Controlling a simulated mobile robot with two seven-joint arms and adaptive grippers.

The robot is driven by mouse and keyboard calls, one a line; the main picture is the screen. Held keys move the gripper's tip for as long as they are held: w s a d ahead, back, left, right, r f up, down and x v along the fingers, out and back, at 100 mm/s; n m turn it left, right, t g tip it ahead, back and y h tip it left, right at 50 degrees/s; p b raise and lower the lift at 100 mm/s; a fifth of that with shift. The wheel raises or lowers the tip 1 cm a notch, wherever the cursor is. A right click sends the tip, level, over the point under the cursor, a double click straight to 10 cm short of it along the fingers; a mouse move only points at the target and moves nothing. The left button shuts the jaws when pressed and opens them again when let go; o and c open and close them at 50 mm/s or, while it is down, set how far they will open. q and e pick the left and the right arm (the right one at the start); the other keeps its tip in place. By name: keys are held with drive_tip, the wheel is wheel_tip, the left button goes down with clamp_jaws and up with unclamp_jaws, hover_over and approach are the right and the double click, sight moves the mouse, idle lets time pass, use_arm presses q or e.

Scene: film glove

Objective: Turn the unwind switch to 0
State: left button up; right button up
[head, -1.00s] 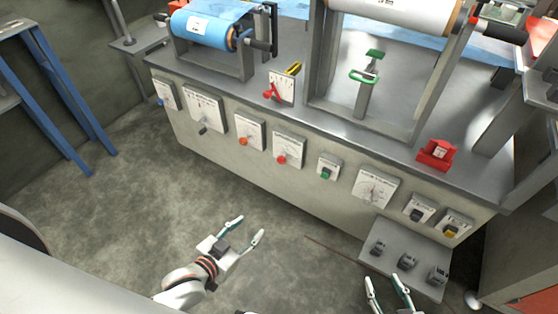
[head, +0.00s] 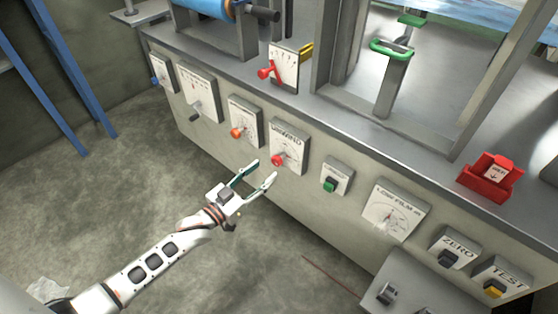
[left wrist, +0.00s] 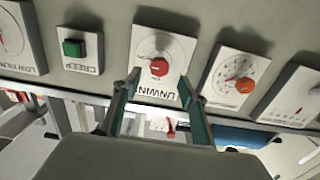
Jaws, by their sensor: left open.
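The unwind switch is a red knob (head: 277,160) on a white plate labelled UNWIND (head: 288,138) on the front of the grey machine. In the left wrist view the red knob (left wrist: 159,67) shows upside down, with its label below it. My left gripper (head: 266,170) is open and empty, its green-edged fingers pointing at the plate. In the left wrist view the fingertips (left wrist: 161,80) appear on either side of the knob and just below it. I cannot tell whether they touch the plate. The pointer setting is too small to read. My right gripper is out of view.
An orange knob plate (head: 245,122) is left of the unwind plate and a green button (head: 330,185) right of it. Further right are a LOW FILM dial (head: 393,213), a ZERO switch (head: 449,257) and a TEST switch (head: 494,286). Open floor lies in front.

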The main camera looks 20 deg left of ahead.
sight(275, 162)
use_arm(q)
drive_tip(key=b+x, duration=0.1)
drive_tip(key=x, duration=0.4)
drive_tip(key=shift+w+d+f, duration=0.15)
drive_tip(key=shift+w+d, duration=0.05)
drive_tip(key=shift+w, duration=0.15)
drive_tip(key=shift+w+d+b, duration=0.25)
drive_tip(key=shift+w+b, duration=0.05)
drive_tip(key=shift+w, duration=0.4)
drive_tip(key=shift+c, duration=0.2)
drive_tip(key=c, duration=1.1)
